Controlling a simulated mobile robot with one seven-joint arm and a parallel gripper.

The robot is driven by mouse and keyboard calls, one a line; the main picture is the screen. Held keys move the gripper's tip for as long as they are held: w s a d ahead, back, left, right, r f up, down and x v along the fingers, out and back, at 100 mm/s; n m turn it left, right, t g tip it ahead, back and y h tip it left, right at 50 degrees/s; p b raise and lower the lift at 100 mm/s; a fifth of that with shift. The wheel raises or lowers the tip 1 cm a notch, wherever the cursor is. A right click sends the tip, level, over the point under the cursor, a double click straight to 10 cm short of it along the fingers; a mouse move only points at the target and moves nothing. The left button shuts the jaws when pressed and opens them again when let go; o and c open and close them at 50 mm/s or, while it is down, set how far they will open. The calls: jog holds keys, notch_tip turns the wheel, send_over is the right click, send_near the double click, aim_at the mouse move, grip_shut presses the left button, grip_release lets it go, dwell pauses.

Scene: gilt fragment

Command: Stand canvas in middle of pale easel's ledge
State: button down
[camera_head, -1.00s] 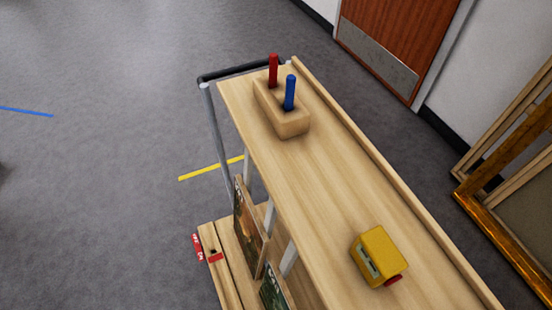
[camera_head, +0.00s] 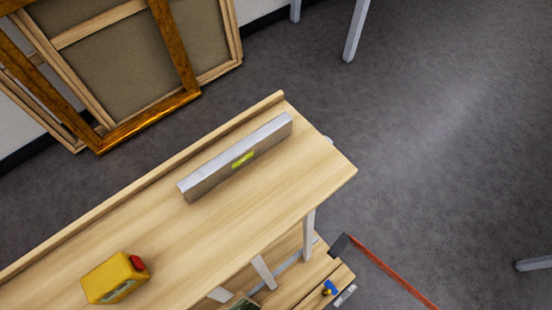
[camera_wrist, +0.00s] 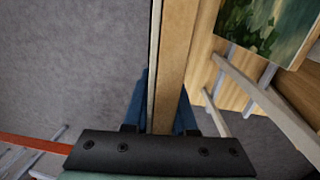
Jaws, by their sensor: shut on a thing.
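My gripper (camera_wrist: 163,92) shows in the wrist view, its blue fingers on either side of a wooden bar (camera_wrist: 180,45). It is shut on this bar, which has a thin pale and dark edge along its left side. The bar looks like the canvas seen edge-on; its painted face is hidden. A pale easel cannot be made out for certain in either view. My gripper is not clearly seen in the head view.
Framed canvases (camera_head: 140,60) lean at the wall. Another painting (camera_wrist: 262,28) is right of the held piece. Grey floor at right is mostly clear.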

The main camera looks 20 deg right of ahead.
jog(key=s+d+p, duration=0.1)
jog(key=s+d, duration=0.1)
jog(key=s, duration=0.5)
jog(key=shift+s+d+p, duration=0.25)
jog(key=shift+d+p, duration=0.1)
jog(key=shift+d, duration=0.05)
dwell(0.6)
